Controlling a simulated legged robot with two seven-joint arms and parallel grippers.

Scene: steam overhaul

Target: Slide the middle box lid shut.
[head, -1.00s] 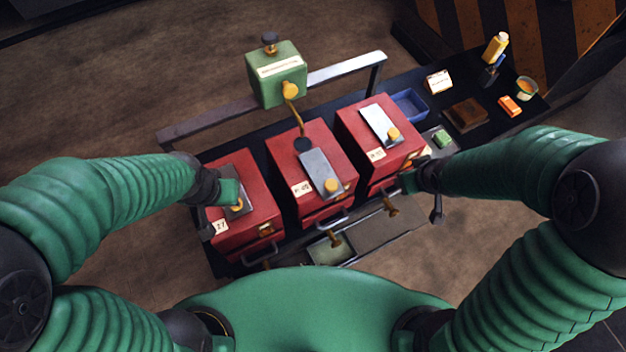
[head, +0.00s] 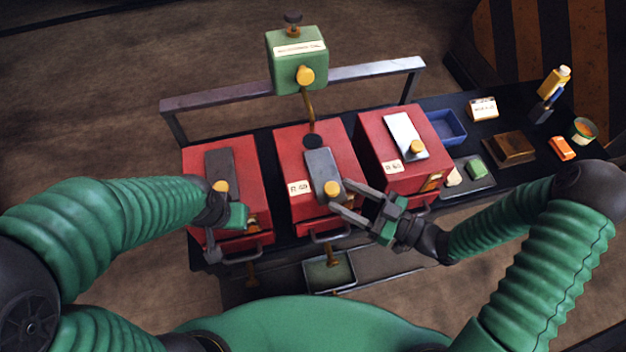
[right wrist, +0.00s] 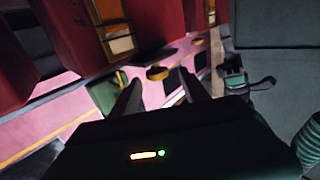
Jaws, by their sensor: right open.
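The middle red box (head: 296,160) carries a grey sliding lid (head: 320,165) with a round yellow knob (head: 332,189). The lid sits toward the front; a round dark opening (head: 312,141) shows just behind it, under a brass pipe (head: 308,104). My right gripper (head: 338,197) is open and empty, its fingertips just right of the knob; I cannot tell whether they touch it. In the right wrist view a yellow knob-like piece (right wrist: 157,72) shows between the two fingers; I cannot tell which part it is. My left gripper (head: 236,215) is by the left box's front, its fingers unclear.
The left red box (head: 250,170) and right red box (head: 385,170) flank it, each with a knobbed lid. A green oiler (head: 297,62) stands behind on a metal rail (head: 365,70). A blue tray (head: 447,128) lies to the right. A shallow tray (head: 330,273) is below the front.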

